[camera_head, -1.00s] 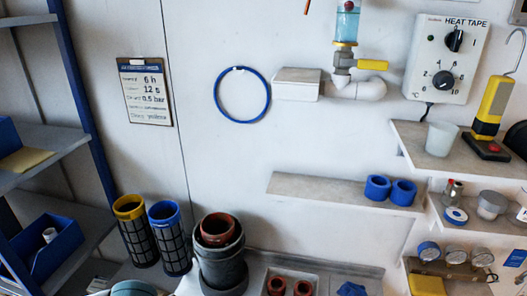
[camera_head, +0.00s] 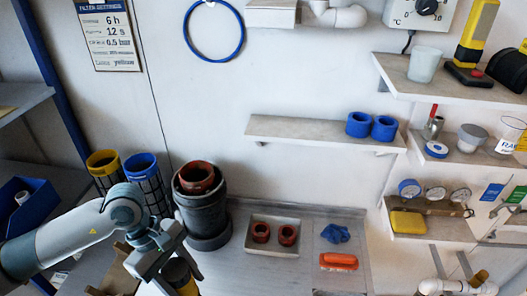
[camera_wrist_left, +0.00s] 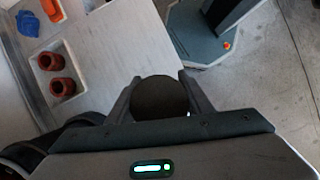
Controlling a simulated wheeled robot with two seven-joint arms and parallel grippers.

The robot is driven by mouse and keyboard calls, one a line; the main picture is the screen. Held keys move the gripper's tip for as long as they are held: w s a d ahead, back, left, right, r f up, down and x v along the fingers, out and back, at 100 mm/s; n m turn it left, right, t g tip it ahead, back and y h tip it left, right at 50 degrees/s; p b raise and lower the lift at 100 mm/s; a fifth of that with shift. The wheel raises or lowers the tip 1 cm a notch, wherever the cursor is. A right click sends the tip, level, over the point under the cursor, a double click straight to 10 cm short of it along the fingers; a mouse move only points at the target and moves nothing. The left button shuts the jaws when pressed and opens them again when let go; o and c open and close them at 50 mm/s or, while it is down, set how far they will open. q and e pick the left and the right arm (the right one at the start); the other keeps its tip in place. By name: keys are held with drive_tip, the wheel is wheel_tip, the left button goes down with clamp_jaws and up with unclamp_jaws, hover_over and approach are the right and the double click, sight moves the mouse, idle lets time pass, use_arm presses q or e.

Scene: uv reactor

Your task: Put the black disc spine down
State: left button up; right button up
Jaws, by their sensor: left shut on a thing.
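My left gripper (camera_head: 172,268) is low at the bottom left of the head view, over the front of the bench. It is shut on the black disc spine (camera_head: 183,277), which shows a yellowish band and dark parts; its lower end is cut off by the frame. In the left wrist view the spine's round dark end (camera_wrist_left: 160,97) sits between the two fingers. I cannot tell whether its bottom touches anything. My right gripper is not in view.
A brown wooden stand (camera_head: 116,275) is beside the gripper. Behind are a yellow-topped filter (camera_head: 103,163), a blue-topped filter (camera_head: 141,166) and a dark housing (camera_head: 204,212). A tray (camera_head: 273,249) with two red-brown rings, a blue knob (camera_head: 335,233) and an orange brush (camera_head: 338,261) lie right.

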sight(175, 263)
use_arm(q)
drive_tip(key=m, duration=0.1)
drive_tip(key=w+m+b, duration=0.1)
drive_tip(key=m, duration=0.1)
drive_tip(key=a+m+g+y+b, duration=0.1)
drive_tip(key=shift+w+f+m, duration=0.15)
drive_tip(key=shift+w+m, duration=0.15)
drive_tip(key=shift+w, duration=0.05)
drive_tip(key=m, duration=0.1)
drive_tip(key=m+b, duration=0.1)
drive_tip(key=w+m+g+y, duration=0.1)
drive_tip(key=shift+a+r, duration=0.3)
drive_tip(key=shift+a, duration=0.05)
drive_tip(key=m, duration=0.1)
drive_tip(key=r+m+y+b, duration=0.1)
drive_tip(key=w+m+b, duration=0.1)
drive_tip(key=m, duration=0.1)
drive_tip(key=shift+a+r+y, duration=0.2)
drive_tip(key=shift+a+y, duration=0.1)
drive_tip(key=shift+a, duration=0.05)
drive_tip(key=shift+w+a+r+m+g+y, duration=0.1)
drive_tip(key=shift+a+r+m+g+y, duration=0.15)
drive_tip(key=shift+r+m, duration=0.35)
drive_tip(key=shift+f, duration=0.2)
drive_tip(key=shift+d+r, duration=0.1)
drive_tip(key=shift+d, duration=0.1)
drive_tip(key=shift+a, duration=0.15)
idle(0.4)
drive_tip(key=shift+b, duration=0.3)
